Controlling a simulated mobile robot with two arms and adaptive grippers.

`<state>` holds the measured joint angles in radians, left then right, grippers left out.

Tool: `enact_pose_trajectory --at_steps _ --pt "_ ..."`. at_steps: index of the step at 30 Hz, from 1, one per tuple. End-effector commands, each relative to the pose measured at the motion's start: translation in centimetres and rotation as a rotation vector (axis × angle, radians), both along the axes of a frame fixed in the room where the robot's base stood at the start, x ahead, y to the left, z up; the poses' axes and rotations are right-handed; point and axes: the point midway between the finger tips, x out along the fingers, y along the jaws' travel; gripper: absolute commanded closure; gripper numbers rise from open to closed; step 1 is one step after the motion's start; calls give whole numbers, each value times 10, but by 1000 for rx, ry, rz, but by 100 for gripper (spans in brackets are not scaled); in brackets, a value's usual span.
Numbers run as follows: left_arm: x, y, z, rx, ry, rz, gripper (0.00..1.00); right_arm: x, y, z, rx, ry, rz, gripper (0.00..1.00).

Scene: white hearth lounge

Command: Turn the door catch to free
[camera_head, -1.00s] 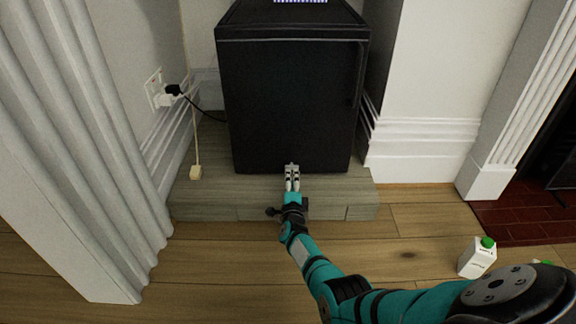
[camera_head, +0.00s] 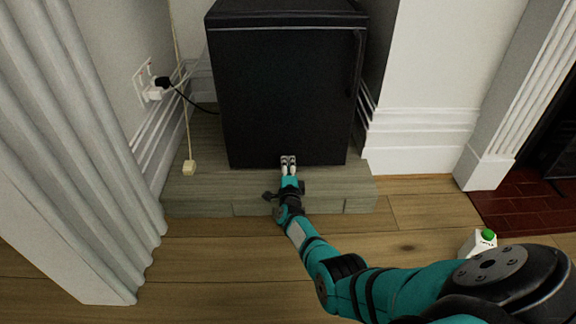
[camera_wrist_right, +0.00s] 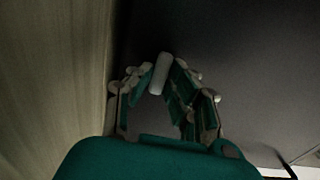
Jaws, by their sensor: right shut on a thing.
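The door catch (camera_wrist_right: 160,73) is a small pale grey bar in the right wrist view, between my right fingertips (camera_wrist_right: 160,85). It stands nearly upright there, with a slight tilt, against the dark door. In the head view my right gripper (camera_head: 288,162) is at the bottom front edge of the black fridge (camera_head: 285,95) and hides most of the catch. The gripper is shut on the catch. The fridge door looks closed. My left gripper is not in view.
The fridge stands on a grey wooden plinth (camera_head: 200,190). A cord with a beige block (camera_head: 190,168) hangs at left, near a plugged wall socket (camera_head: 152,90). A white curtain (camera_head: 75,130) is at far left. A white carton with a green cap (camera_head: 483,241) stands right, partly behind my arm.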

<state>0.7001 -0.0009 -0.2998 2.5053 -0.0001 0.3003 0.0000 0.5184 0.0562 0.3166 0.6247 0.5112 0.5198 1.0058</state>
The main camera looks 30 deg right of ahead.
Motion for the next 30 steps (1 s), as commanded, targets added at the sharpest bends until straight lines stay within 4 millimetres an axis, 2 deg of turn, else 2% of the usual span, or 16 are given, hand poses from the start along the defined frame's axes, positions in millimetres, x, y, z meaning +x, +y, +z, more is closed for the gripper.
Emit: enact_pose_trajectory --at_steps 14,30 --pt "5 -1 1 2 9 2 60 0 1 0 -65 41 1 100" --pt "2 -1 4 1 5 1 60 0 1 0 -455 281 1 100"
